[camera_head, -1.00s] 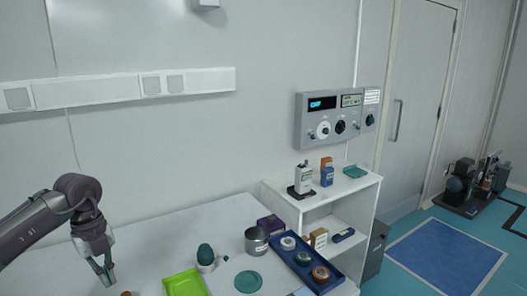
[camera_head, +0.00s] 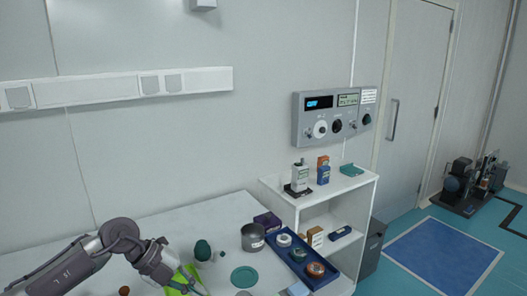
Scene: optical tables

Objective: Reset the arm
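I see nothing clearly held. My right gripper is not in view.
Right of the gripper are a dark green egg-shaped thing (camera_head: 203,250), a teal disc (camera_head: 244,276), a metal cup (camera_head: 252,238) and a purple box (camera_head: 267,222). A blue tray (camera_head: 318,286) holds several rolls. A white shelf (camera_head: 335,200) stands behind. The table's back left is clear.

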